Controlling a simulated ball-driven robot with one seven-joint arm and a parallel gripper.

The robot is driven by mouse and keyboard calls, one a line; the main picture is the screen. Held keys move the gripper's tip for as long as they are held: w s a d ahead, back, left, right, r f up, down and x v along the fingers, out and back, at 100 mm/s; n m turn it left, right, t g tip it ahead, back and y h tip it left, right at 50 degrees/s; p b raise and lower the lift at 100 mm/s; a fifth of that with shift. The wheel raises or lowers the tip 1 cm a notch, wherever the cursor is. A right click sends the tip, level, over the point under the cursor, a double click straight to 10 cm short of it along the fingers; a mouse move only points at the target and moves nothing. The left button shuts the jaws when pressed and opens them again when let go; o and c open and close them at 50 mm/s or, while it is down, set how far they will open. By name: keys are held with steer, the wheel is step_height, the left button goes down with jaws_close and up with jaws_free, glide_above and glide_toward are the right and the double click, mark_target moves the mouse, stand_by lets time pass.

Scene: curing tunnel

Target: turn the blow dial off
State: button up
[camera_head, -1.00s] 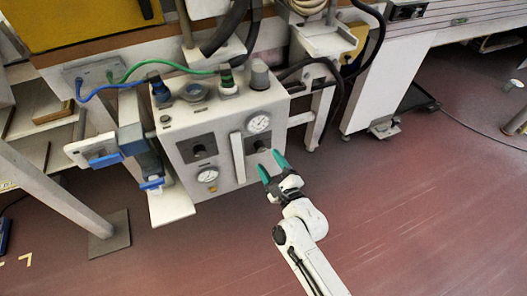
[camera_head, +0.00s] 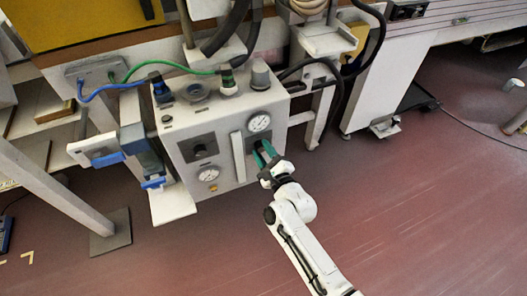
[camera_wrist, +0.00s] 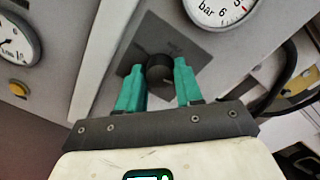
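A round black dial (camera_wrist: 158,72) on a dark square plate (camera_wrist: 190,50) is on the front panel of the grey control box (camera_head: 228,180). Its label is not readable. My gripper (camera_head: 265,150) is at this right-hand dial, which it largely hides in the head view. In the wrist view, its two green fingertips are apart, one on each side of the dial. The gripper is open around it; whether either finger touches the dial is unclear. A second black dial (camera_head: 198,149) sits further left on the same panel.
A bar gauge (camera_head: 259,122) sits above the right-hand dial, and another gauge (camera_head: 208,174) is lower left with a yellow button (camera_wrist: 18,90). A pale vertical bar (camera_head: 238,157) stands between the dials. Hoses run over the box. The floor to the right is open.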

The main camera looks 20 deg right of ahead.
steer(key=c, duration=0.5)
steer(key=shift+c, duration=0.2)
